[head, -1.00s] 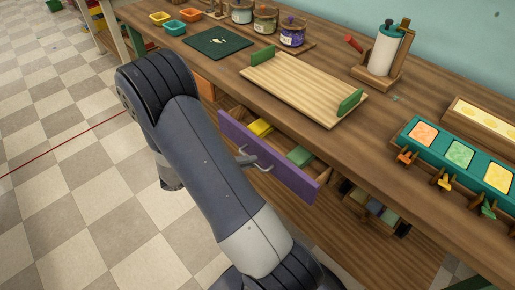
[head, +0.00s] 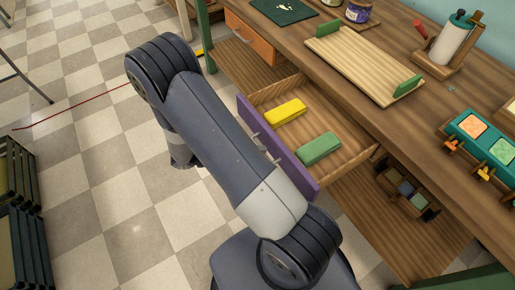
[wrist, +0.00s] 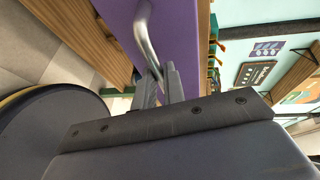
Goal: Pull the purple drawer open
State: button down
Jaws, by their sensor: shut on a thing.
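The purple drawer (head: 305,176) stands far out from under the wooden bench in the head view, its inside showing. A yellow block (head: 286,111) and a green block (head: 318,148) lie in it. My arm hides part of its purple front. In the wrist view the purple front (wrist: 182,28) fills the top, with the curved metal handle (wrist: 146,32) on it. My gripper (wrist: 160,80) is shut on the lower end of the handle. In the head view my arm mostly hides the gripper.
The bench top (head: 380,115) carries a light wooden tray (head: 362,66), a paper roll holder (head: 446,46) and a teal rack (head: 490,142). An orange drawer (head: 250,38) is beside the purple one. Checkered floor (head: 110,190) is clear left of my arm; dark crates (head: 30,240) stand far left.

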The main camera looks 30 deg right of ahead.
jog(key=c, duration=1.5)
grip_release()
jog(key=shift+a, duration=0.1)
jog(key=v, duration=1)
jog(key=shift+w+a, duration=0.2)
jog(key=shift+a, duration=0.1)
